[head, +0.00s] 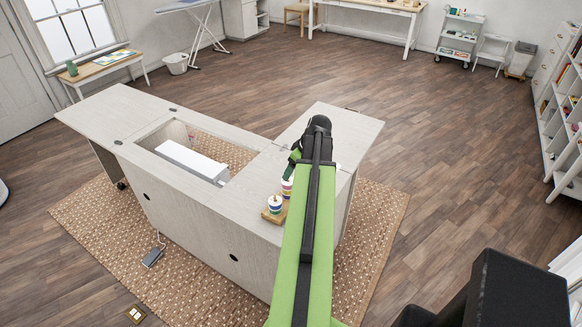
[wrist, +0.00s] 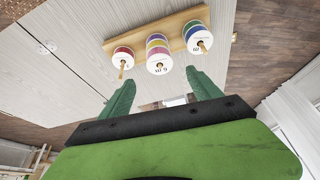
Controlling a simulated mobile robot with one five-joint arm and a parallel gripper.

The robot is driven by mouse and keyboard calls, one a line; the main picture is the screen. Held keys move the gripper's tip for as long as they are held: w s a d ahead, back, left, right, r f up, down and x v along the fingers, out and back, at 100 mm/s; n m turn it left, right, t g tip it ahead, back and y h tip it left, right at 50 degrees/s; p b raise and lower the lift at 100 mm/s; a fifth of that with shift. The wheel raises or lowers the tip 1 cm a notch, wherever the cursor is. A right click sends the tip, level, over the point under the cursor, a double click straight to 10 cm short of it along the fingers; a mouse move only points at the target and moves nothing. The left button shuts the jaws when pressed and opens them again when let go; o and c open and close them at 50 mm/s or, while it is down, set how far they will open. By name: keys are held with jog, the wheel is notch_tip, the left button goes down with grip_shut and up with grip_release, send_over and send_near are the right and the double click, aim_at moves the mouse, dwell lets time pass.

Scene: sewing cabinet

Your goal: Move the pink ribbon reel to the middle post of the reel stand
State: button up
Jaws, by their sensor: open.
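The reel stand (wrist: 139,43) is a wooden bar with three posts on the cabinet top. In the wrist view, a crimson-pink reel (wrist: 123,52), which looks like the pink ribbon reel, sits on the left post. The right post holds green and blue reels (wrist: 195,36). My gripper (wrist: 163,88) is open and empty, its green fingers apart and short of the stand. In the head view my arm partly hides the stand (head: 272,217).
The pale cabinet top (head: 100,112) has an open well with a white machine (head: 190,160) left of the stand. The right leaf (head: 345,125) looks mostly clear beyond my gripper. A pedal (head: 152,257) lies on the woven rug (head: 110,235). The wood floor to the right is free.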

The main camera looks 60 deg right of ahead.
jog(key=p+v, duration=0.8)
jog(key=v, duration=0.2)
jog(key=shift+r, duration=0.2)
jog(key=shift+s+a, duration=0.1)
jog(key=shift+s, duration=0.1)
